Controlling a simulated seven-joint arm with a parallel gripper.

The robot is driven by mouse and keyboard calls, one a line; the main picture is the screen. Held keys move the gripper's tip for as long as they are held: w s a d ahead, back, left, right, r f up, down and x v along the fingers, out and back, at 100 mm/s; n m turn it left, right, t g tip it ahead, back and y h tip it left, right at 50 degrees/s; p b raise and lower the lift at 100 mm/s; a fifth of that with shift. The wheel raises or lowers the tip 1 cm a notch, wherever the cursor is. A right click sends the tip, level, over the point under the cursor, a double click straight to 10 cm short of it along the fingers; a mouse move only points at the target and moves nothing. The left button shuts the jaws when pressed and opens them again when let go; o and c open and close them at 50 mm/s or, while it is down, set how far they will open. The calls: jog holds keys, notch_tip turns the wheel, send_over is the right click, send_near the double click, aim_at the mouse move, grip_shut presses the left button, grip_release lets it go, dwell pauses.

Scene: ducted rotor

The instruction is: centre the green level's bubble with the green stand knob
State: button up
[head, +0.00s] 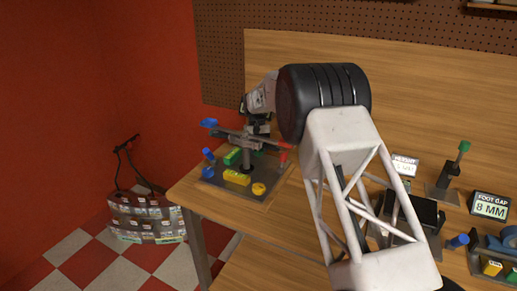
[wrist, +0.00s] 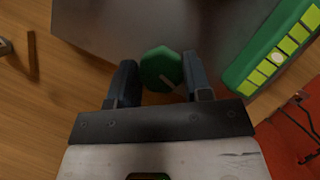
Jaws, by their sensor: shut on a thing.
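My gripper (wrist: 160,78) is shut on the green knob (wrist: 160,66), with one dark finger on each side of it in the wrist view. The knob's top carries a pale pointer line slanting down to the right. The green level (wrist: 234,79) lies to the right on the grey plate, with its upper end cut by the frame edge. Its pale round bubble (wrist: 278,57) shows among the yellow-green segments, nearer the visible lower end. In the head view the green level (head: 232,156) sits on the stand's far side. My gripper (head: 258,126) is behind the rotor there, and the green knob is hidden.
The stand plate (head: 222,187) also bears a yellow level (head: 237,178), a yellow knob (head: 259,189) and a blue knob (head: 207,173). Rotor arms with blue and red ends spread above it. A "FOOT GAP 8 MM" sign (head: 490,206) stands at the right of the bench.

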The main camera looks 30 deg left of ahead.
jog(key=o, duration=0.9)
jog(key=shift+r, duration=0.15)
jog(key=shift+v, duration=3.8)
